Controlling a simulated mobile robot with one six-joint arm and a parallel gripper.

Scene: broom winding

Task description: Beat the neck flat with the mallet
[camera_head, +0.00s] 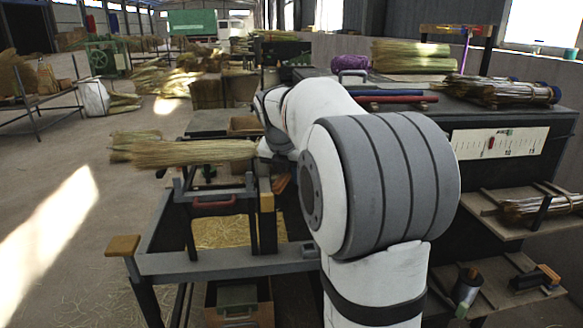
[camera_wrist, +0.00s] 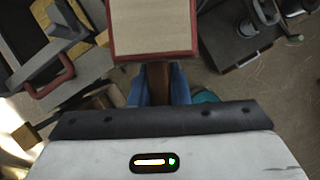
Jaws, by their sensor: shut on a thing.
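The mallet shows in the wrist view, with a pale, red-edged block head (camera_wrist: 153,27) and a brown handle (camera_wrist: 158,84). My gripper (camera_wrist: 158,90) is shut on the handle between its blue fingers. The mallet head is ahead of the fingers, at the top edge of the picture. In the head view a straw broom bundle (camera_head: 188,153) lies level over the winding bench, its loose ends to the left. Its right end, where the neck would be, is hidden behind my arm. My gripper and the mallet are also hidden there. I cannot tell how far the mallet is from the neck.
The bench frame (camera_head: 205,262) has a red handle (camera_head: 214,203) and a wooden pad (camera_head: 123,245). A dark worktop (camera_head: 455,107) with straw bundles (camera_head: 411,55) and a purple twine coil (camera_head: 349,63) stands behind my arm. Open floor (camera_head: 60,230) lies to the left.

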